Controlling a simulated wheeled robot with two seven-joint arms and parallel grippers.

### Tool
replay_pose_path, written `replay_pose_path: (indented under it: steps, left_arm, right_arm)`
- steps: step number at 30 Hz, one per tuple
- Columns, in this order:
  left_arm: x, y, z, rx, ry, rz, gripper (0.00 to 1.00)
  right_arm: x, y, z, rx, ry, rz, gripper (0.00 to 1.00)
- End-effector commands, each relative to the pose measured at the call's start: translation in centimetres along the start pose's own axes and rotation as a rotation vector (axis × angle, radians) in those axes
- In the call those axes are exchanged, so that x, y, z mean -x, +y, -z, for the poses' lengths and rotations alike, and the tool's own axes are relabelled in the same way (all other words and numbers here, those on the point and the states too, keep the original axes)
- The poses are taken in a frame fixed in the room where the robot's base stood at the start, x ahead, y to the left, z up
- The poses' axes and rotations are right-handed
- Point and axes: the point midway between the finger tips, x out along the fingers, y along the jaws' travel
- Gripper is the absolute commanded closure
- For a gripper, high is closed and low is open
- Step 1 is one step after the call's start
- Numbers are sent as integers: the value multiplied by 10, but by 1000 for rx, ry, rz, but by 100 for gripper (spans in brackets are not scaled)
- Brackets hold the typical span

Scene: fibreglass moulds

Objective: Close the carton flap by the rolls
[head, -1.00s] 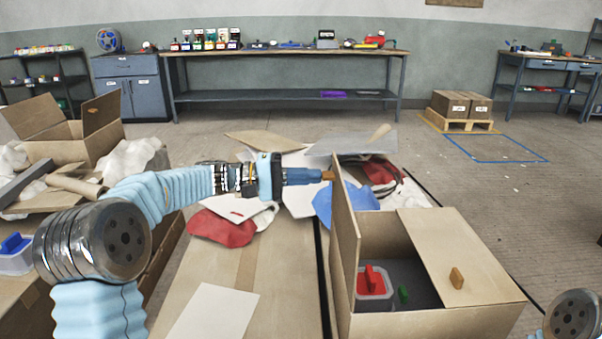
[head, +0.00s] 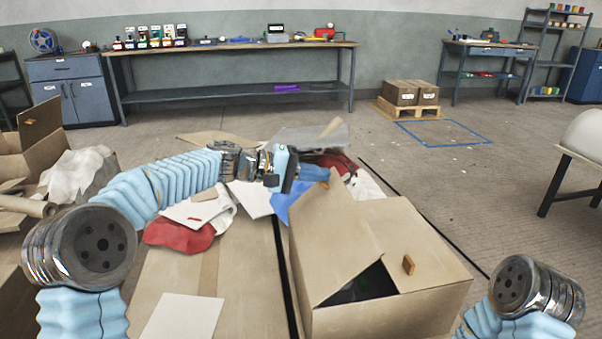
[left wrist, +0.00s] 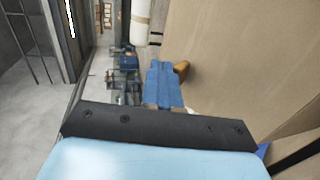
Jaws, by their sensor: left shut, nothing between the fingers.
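A brown carton (head: 425,310) stands at the front right in the head view. Its left flap (head: 335,250) leans inward over the opening. Its right flap (head: 425,245), with an orange tab (head: 408,265), lies over the other side. A dark gap shows between the flaps; the contents are mostly hidden. My left gripper (head: 312,173) is shut and empty behind the top of the left flap. In the left wrist view its blue fingers (left wrist: 163,85) are beside an orange tab (left wrist: 182,70) on a cardboard panel (left wrist: 235,65); contact is unclear. My right gripper is out of view.
Paper rolls (head: 25,205) lie at the far left, near another open carton (head: 50,142). Red cloth (head: 180,235), white sheets and cardboard clutter the middle. A long workbench (head: 230,90) stands behind.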

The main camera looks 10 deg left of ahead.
Motion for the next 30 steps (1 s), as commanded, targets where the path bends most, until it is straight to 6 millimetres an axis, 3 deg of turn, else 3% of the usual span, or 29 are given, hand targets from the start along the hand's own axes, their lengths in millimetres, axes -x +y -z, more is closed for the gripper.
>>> replay_pose_path:
  steps: [4, 9, 15, 30]
  left_arm:
    - [-18, -5, 0, 1, -1, 0, 100]
    - [-38, -14, 0, -1, -1, 144, 100]
    - [-55, -29, 0, 0, 0, 138, 100]
    - [-74, -47, 0, -1, 0, 137, 100]
  right_arm:
    - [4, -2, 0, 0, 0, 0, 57]
    - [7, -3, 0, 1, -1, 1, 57]
    - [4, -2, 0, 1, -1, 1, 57]
    - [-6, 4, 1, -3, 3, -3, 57]
